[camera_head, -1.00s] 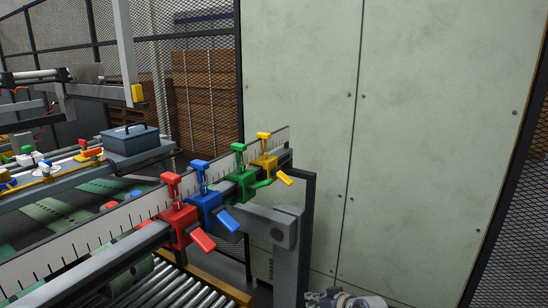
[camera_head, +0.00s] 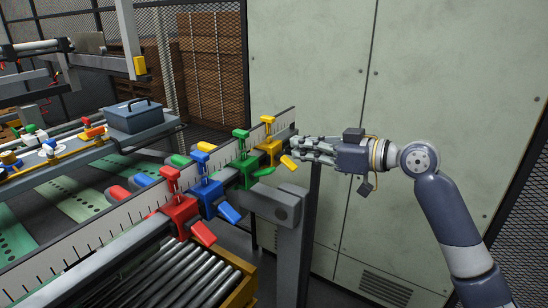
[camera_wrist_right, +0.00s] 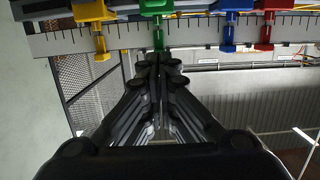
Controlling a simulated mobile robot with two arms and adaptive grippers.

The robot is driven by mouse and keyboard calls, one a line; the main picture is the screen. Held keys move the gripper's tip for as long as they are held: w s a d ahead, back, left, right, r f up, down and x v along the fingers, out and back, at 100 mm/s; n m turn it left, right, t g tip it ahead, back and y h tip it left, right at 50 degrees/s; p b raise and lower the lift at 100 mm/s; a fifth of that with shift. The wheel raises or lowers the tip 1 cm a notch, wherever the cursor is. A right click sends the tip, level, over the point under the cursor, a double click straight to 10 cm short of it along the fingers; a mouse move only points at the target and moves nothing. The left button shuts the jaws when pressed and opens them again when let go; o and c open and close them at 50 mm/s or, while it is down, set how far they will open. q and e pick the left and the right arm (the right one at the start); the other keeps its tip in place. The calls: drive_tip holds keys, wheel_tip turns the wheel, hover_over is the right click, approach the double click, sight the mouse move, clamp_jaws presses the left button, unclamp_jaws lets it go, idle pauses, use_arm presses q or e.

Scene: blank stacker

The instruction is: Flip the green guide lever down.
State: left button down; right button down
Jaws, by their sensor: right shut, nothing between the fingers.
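The green guide (camera_head: 247,163) is clamped on the white ruled rail, between the blue guide (camera_head: 207,193) and the yellow guide (camera_head: 269,148). Its green lever (camera_head: 263,172) sticks out to the right, closer to level than the blue, red and yellow levers, which slope down. My right gripper (camera_head: 303,147) comes in from the right with its fingers together and empty. In the head view its tips are close to the yellow guide. In the right wrist view the shut fingers (camera_wrist_right: 158,62) line up just below the green guide (camera_wrist_right: 158,35); contact cannot be told. My left gripper is not in view.
The red guide (camera_head: 179,209) is nearest on the ruled rail (camera_head: 100,233). A grey post (camera_head: 291,240) stands under the rail's end. Rollers (camera_head: 165,280) lie below. A pale cabinet (camera_head: 310,70) closes off the back. A blue-grey toolbox (camera_head: 134,116) sits at left.

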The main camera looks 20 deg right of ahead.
drive_tip(key=shift+w, duration=0.15)
drive_tip(key=p, duration=0.5)
hover_over(273, 170)
drive_tip(key=a, duration=0.1)
drive_tip(key=shift+w+f, duration=0.45)
drive_tip(key=shift+f, duration=0.1)
drive_tip(key=f, duration=0.1)
drive_tip(key=f+p, duration=0.1)
drive_tip(key=s+d+f, duration=0.1)
drive_tip(key=shift+f+p, duration=0.3)
drive_tip(key=shift+p, duration=0.1)
drive_tip(key=shift+s+f, duration=0.1)
drive_tip(key=shift+f, duration=0.25)
